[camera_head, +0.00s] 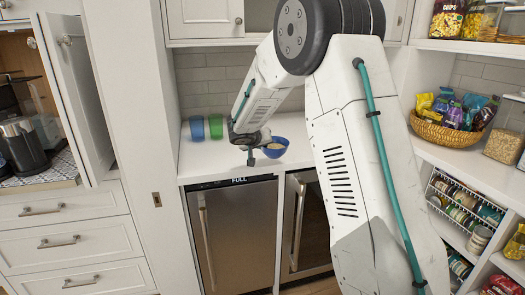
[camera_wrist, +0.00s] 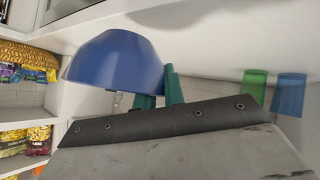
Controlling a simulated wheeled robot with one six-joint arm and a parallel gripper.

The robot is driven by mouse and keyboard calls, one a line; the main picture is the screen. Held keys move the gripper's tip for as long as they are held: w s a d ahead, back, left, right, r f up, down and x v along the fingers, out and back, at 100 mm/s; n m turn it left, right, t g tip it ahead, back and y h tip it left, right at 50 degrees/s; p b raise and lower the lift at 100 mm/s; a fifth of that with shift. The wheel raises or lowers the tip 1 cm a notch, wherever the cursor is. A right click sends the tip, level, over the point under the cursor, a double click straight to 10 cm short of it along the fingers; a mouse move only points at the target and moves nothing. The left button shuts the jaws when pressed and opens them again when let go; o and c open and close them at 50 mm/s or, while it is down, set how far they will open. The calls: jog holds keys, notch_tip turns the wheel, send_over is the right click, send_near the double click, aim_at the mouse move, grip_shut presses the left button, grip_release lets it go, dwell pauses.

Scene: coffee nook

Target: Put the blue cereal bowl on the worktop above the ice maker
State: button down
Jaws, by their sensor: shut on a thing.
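The blue cereal bowl (camera_head: 275,147) is at the worktop (camera_head: 222,168), toward its right part, beside my arm. My gripper (camera_head: 254,152) is shut on the bowl's left side. In the wrist view, which looks upside down, the teal fingers (camera_wrist: 160,90) meet the rim of the bowl (camera_wrist: 113,58). The bowl looks about level and close to the worktop; I cannot tell whether its base touches. The steel ice maker (camera_head: 238,235), marked FULL, is below the left part of the worktop.
A blue cup (camera_head: 197,128) and a green cup (camera_head: 215,127) stand at the back left of the worktop. A second steel-framed appliance (camera_head: 310,228) is right of the ice maker. A snack basket (camera_head: 445,133) stands at right. The worktop's front left is clear.

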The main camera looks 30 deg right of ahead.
jog(key=shift+w+d, duration=0.6)
jog(key=shift+w, duration=0.15)
jog(key=w+d, duration=0.1)
jog(key=w, duration=0.4)
jog(key=w+d+f, duration=0.1)
jog(key=w, duration=0.4)
jog(key=w+d, duration=0.2)
jog(key=w, duration=0.3)
jog(key=shift+f, duration=1.95)
jog(key=shift+f, duration=0.1)
jog(key=c, duration=1.5)
grip_release()
